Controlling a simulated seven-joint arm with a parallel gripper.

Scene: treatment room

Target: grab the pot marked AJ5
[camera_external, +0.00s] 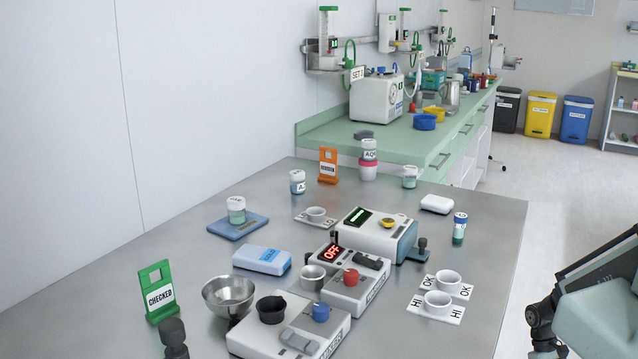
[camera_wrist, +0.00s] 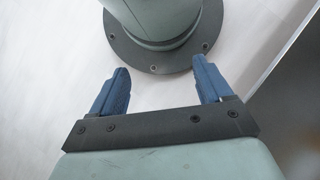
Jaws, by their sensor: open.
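Several small pots with white lids or labels stand on the grey table. One pot (camera_external: 297,182) at the back left has a label starting with what looks like an A. Another pot (camera_external: 369,150) sits on top of a pink-lidded pot (camera_external: 368,170), its label reading something like "AQ". A pot (camera_external: 237,210) stands on a blue scale-like plate, and a greenish pot (camera_external: 409,177) is at the back. I cannot read AJ5 on any of them. My gripper (camera_wrist: 162,78) is open and empty in the wrist view, over the floor, away from the pots.
A blue-labelled pot or tube (camera_external: 459,228) stands at the right. An orange sign (camera_external: 328,166) is close to the back pots. Devices (camera_external: 378,234), a metal bowl (camera_external: 229,295) and a green sign (camera_external: 157,291) fill the middle and front.

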